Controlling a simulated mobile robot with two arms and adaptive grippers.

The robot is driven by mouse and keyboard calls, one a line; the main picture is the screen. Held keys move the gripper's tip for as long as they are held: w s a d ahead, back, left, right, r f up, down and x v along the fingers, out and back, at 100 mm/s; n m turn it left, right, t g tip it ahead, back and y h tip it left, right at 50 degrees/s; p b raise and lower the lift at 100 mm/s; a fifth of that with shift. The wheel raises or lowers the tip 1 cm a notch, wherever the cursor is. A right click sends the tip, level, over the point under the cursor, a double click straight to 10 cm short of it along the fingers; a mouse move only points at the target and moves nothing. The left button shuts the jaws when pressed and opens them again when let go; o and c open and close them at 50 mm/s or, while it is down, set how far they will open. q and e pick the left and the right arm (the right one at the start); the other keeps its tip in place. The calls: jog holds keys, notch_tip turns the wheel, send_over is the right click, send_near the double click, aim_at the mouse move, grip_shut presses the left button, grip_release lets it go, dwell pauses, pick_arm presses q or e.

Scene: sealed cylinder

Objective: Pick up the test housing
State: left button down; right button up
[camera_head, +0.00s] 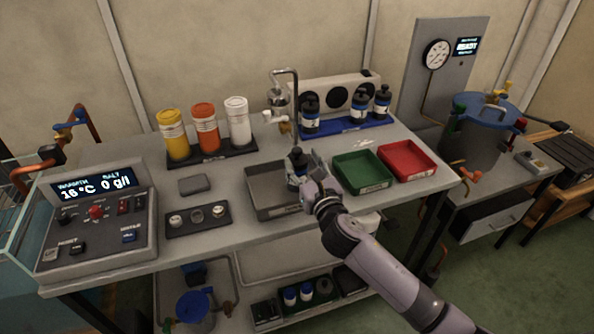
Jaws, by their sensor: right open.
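A dark housing with a white label (297,160), which looks like the test housing, stands upright in the grey tray (262,204) below the tap. My right arm comes in from the lower right, and my right gripper (308,180) is at the housing's right side with its jaws open. The arm and gripper hide part of the housing and the tray's right side. I cannot tell whether the fingers touch the housing. Similar dark housings (311,112) stand in the blue rack (345,126) behind. My left gripper is not in view.
A green tray (363,190) and a red tray (433,172) lie right of the gripper. The tap (285,100) rises behind the housing. Yellow, orange and white jars (205,128) stand at the back left. A control panel (97,215) is at the far left.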

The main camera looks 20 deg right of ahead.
aim_at(299, 153)
jog(key=w, duration=0.5)
jog(key=shift+w+f, duration=0.1)
jog(key=shift+w, duration=0.3)
jog(key=shift+c, duration=0.5)
grip_shut()
dwell(0.4)
